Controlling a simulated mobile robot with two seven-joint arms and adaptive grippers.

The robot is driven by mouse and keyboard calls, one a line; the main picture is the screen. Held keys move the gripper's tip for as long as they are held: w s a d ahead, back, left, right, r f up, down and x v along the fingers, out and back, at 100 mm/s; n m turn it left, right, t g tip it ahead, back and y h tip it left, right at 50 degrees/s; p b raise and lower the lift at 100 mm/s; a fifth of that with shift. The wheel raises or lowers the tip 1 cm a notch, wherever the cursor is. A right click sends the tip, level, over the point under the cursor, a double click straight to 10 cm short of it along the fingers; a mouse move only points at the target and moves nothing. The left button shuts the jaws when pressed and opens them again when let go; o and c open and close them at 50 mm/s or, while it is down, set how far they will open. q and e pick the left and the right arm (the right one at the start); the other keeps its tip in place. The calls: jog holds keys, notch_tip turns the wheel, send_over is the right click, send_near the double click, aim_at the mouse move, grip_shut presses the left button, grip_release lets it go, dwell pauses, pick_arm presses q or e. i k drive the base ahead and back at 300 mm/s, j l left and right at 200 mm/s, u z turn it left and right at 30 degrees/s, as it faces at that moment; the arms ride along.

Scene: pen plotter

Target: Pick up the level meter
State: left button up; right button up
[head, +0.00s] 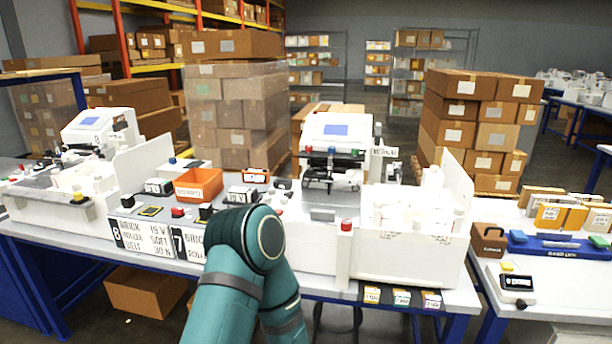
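I cannot tell for sure which thing is the level meter. A small white device with a dark display (517,283) lies on the right table, near its left edge. Behind it lies a long blue tray or bar (560,246) with a label too small to read surely and pale pieces on it. A teal arm of mine rises at the bottom centre, bent at its joint, and covers part of the middle table. Neither of my grippers shows in the head view.
A brown box (488,240) stands left of the blue bar, and orange cartons (560,215) stand behind it. A white bin (420,250) and a plotter machine (330,150) stand on the middle table. An orange bin (198,184) sits left of my arm.

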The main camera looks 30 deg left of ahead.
aim_at(250, 176)
jog(key=j+z, duration=0.8)
jog(key=k+j+z, duration=0.1)
jog(key=j, duration=0.25)
jog(key=k+j+z, duration=0.1)
jog(key=j, duration=0.25)
jog(key=k+j+z, duration=0.1)
jog(key=j, duration=0.2)
